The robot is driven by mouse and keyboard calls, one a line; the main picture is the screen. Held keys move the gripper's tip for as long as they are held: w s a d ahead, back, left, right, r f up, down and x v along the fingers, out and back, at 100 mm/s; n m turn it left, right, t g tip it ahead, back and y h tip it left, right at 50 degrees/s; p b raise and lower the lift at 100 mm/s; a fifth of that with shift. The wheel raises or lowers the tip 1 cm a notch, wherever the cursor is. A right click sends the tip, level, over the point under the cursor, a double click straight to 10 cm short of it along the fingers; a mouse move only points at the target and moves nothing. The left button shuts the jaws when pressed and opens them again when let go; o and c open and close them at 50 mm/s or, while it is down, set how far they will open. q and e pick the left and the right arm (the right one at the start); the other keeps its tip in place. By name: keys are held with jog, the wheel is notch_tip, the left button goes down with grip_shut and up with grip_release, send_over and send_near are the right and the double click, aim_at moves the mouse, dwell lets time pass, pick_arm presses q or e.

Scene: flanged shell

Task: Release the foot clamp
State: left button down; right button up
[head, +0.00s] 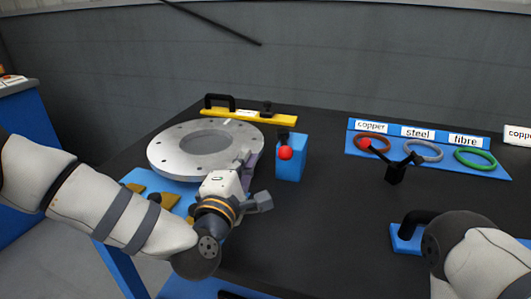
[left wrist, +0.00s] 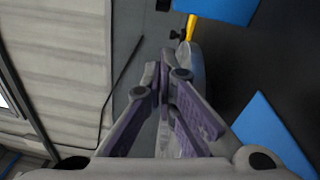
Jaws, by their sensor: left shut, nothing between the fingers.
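A round grey flange (head: 168,150) with bolt holes and a wide central opening lies on the dark table at left. A blue block (head: 291,165) right of it carries a black lever with a red ball knob (head: 285,153). A black clamp-like piece (head: 395,172) with a red knob stands further right. I cannot tell which of these is the foot clamp. My left gripper (head: 248,162) is shut and empty, over the flange's right edge and left of the blue block. Its closed fingers show in the left wrist view (left wrist: 164,80). My right gripper is out of view.
A yellow bar (head: 275,118) with a black handle lies behind the flange. A blue board (head: 490,171) at right holds red, grey and green rings labelled copper, steel and fibre. A blue piece with a black handle (head: 408,226) is near my right arm. The middle table is clear.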

aim_at(286, 146)
pick_arm(q)
jog(key=shift+x, duration=1)
jog(key=d, duration=0.1)
jog(key=d+r, duration=0.1)
jog(key=d, duration=0.1)
jog(key=shift+s+d, duration=0.1)
jog(key=shift+d, duration=0.2)
jog(key=shift+d+f, duration=0.1)
jog(key=shift+d, duration=0.1)
